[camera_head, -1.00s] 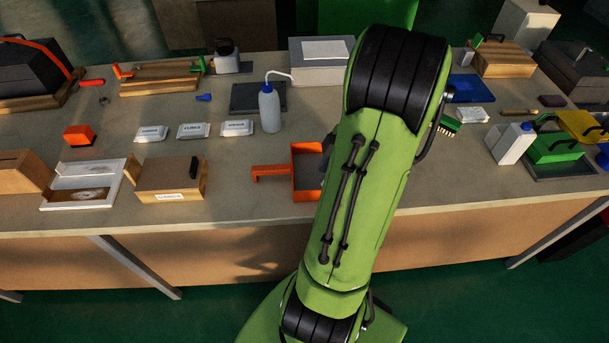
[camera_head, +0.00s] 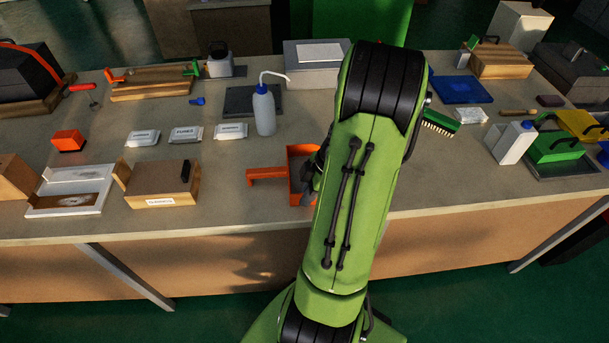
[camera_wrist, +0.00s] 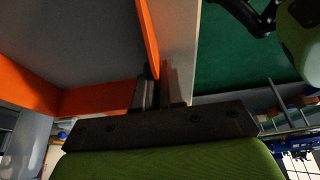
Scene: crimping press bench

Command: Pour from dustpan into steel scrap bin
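The orange dustpan (camera_head: 268,173) lies on the bench with its handle to the left. Its right part is hidden behind my arm. My gripper (camera_head: 311,181) is at the pan's right side, mostly hidden by my arm in the head view. In the wrist view, the fingers of my gripper (camera_wrist: 159,90) are close together on either side of the dustpan's thin orange wall (camera_wrist: 148,32). The pan's contents cannot be made out. I cannot identify a steel scrap bin in these views.
A white bottle (camera_head: 264,109) stands behind the dustpan. A wooden box (camera_head: 160,184) and a white tray (camera_head: 70,190) are at the left. A green brush (camera_head: 440,122) lies right of my arm, with a white jug (camera_head: 514,143) farther right. The bench's front edge is near.

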